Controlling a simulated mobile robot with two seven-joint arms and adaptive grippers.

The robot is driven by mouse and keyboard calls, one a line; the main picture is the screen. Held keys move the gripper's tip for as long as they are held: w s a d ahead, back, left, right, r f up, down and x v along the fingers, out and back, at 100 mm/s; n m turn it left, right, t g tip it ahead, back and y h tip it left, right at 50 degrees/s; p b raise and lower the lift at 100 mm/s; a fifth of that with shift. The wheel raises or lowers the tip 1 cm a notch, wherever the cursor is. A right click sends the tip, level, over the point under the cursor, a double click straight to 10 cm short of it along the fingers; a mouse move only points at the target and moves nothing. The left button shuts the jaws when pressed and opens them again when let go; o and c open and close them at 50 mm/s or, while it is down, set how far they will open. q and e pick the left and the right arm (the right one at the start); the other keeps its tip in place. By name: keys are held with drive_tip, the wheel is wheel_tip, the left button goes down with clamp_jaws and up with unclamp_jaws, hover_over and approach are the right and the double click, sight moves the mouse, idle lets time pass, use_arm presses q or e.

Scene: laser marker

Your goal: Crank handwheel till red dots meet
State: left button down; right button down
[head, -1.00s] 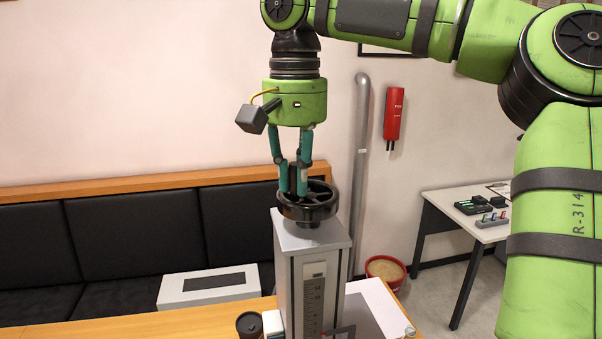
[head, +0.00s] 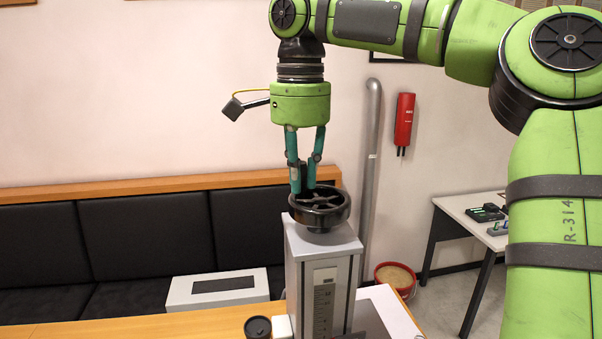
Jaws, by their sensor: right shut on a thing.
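The black handwheel (head: 320,212) lies flat on top of the grey column (head: 307,268) of the laser marker, with spokes and a thick rim. My right gripper (head: 303,188) points straight down at the far left part of the wheel. Its teal fingers are shut on the wheel's handle, which is mostly hidden between them. A printed scale (head: 324,305) runs down the column's front. No red dots can be made out in this view. My left gripper is out of view.
A black cup (head: 258,327) stands on the wooden table (head: 100,329) left of the column. A white box (head: 218,288) stands behind it by the black bench (head: 150,240). A side table (head: 462,208) and red bucket (head: 395,277) are at right.

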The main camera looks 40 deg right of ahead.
sight(317, 190)
drive_tip(key=m, duration=0.2)
drive_tip(key=d+m, duration=0.1)
drive_tip(key=shift+w+r+m, duration=0.1)
drive_tip(key=shift+w+m, duration=0.25)
drive_tip(key=shift+m, duration=0.05)
drive_tip(key=m, duration=0.1)
drive_tip(key=d+m, duration=0.1)
drive_tip(key=m, duration=0.1)
drive_tip(key=shift+w+m, duration=0.15)
drive_tip(key=shift+m, duration=0.15)
drive_tip(key=m, duration=0.3)
drive_tip(key=shift+d+m, duration=0.3)
drive_tip(key=shift+d, duration=0.1)
drive_tip(key=shift+d+m, duration=0.25)
drive_tip(key=shift+m, duration=0.65)
drive_tip(key=shift+d+m, duration=0.2)
drive_tip(key=shift+m, duration=0.7)
drive_tip(key=shift+s, duration=0.2)
drive_tip(key=c, duration=1.1)
unclamp_jaws()
drive_tip(key=shift+c, duration=0.2)
drive_tip(key=shift+s+d, duration=0.1)
drive_tip(key=shift+c, duration=0.3)
